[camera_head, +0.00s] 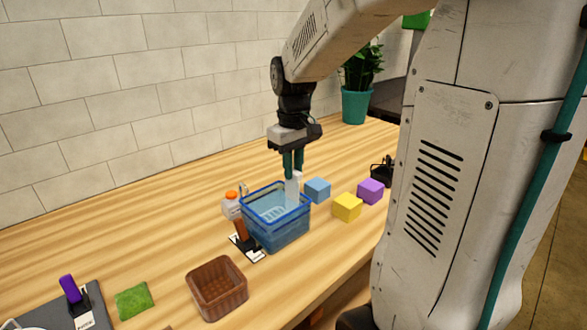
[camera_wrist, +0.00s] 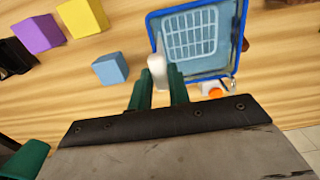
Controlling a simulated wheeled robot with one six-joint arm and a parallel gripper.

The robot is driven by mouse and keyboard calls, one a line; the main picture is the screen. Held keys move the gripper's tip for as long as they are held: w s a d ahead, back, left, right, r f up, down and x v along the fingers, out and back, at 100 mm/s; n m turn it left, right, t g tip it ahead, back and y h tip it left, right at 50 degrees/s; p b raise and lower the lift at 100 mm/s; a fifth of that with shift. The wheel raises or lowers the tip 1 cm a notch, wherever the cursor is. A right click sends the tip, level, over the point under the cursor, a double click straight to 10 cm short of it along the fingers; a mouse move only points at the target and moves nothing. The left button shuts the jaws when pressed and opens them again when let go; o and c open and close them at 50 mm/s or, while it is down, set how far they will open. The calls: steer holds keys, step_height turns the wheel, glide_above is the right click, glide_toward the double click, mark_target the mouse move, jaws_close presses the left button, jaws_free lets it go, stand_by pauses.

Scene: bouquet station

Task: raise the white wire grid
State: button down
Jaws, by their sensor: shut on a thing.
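The white wire grid (camera_head: 271,213) lies low inside a blue see-through container (camera_head: 279,236) on the wooden table. In the wrist view, the pale grid (camera_wrist: 190,35) shows within the container's blue rim (camera_wrist: 240,40). A white upright handle (camera_head: 293,188) stands at the container's right side; its join to the grid is unclear. My gripper (camera_head: 293,174), with green fingers pointing down, is shut on this white handle. In the wrist view, the handle (camera_wrist: 157,66) sits between the two fingertips (camera_wrist: 159,77).
Blue (camera_head: 317,189), yellow (camera_head: 347,207) and purple (camera_head: 370,190) cubes stand right of the container. An orange-capped bottle (camera_head: 231,207) stands close on its left. A brown basket (camera_head: 217,288) and green pad (camera_head: 134,301) are nearer the front. A potted plant (camera_head: 357,100) is behind.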

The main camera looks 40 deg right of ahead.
step_height(320, 180, up, 7)
steer(key=shift+w+r, duration=0.1)
steer(key=shift+r, duration=0.1)
steer(key=c, duration=1.3)
jaws_free()
step_height(320, 180, up, 8)
steer(key=shift+f, duration=0.15)
